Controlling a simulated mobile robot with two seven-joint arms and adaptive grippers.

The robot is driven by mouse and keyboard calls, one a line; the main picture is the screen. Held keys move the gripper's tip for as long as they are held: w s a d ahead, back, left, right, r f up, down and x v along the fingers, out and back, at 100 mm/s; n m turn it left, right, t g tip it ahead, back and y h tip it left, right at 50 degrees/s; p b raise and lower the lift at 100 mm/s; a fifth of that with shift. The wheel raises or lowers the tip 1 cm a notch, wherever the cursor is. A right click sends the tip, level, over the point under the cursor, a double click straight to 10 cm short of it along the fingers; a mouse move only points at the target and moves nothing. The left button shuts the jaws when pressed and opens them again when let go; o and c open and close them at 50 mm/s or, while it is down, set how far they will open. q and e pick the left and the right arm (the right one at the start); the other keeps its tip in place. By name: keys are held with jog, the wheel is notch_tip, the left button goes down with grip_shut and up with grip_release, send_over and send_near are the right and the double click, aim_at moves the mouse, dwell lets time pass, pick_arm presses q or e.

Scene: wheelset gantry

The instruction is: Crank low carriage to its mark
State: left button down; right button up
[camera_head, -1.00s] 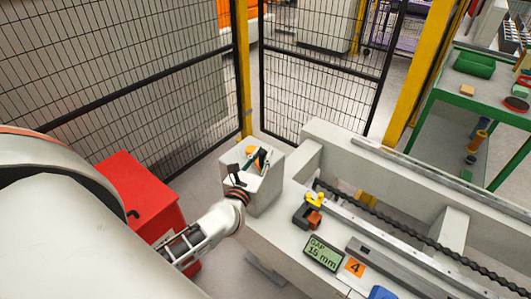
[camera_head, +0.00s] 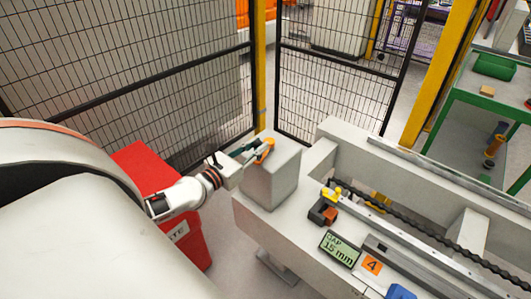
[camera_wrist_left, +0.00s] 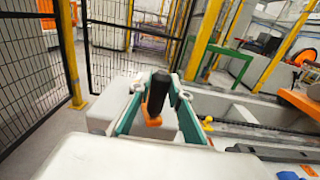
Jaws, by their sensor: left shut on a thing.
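My left gripper (camera_head: 243,153) is at the top of a pale grey box (camera_head: 272,180) at the near-left end of the gantry bed. In the left wrist view its teal fingers stand on either side of a black crank handle (camera_wrist_left: 158,92), and it is shut on that handle. The orange crank arm (camera_head: 264,150) shows at the fingertips, and in the wrist view its orange part (camera_wrist_left: 150,118) is below the handle. A display (camera_head: 340,248) on the bed reads "GAP 15 mm". I cannot make out the carriage's mark. My right gripper is not in view.
A black and orange block (camera_head: 323,211) with a yellow top sits on the bed near the box. An orange "4" label (camera_head: 371,265) and a blue part (camera_head: 400,292) lie further right. A red cabinet (camera_head: 150,180) and black mesh fence (camera_head: 130,80) stand close to my left arm.

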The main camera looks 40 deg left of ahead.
pick_arm(q)
jog(key=a+b, duration=0.1)
jog(key=a, duration=0.2)
jog(key=shift+a, duration=0.3)
jog(key=shift+d+r, duration=0.1)
dwell(0.4)
jog(key=c, duration=1.9)
grip_release()
jog(key=shift+o, duration=0.3)
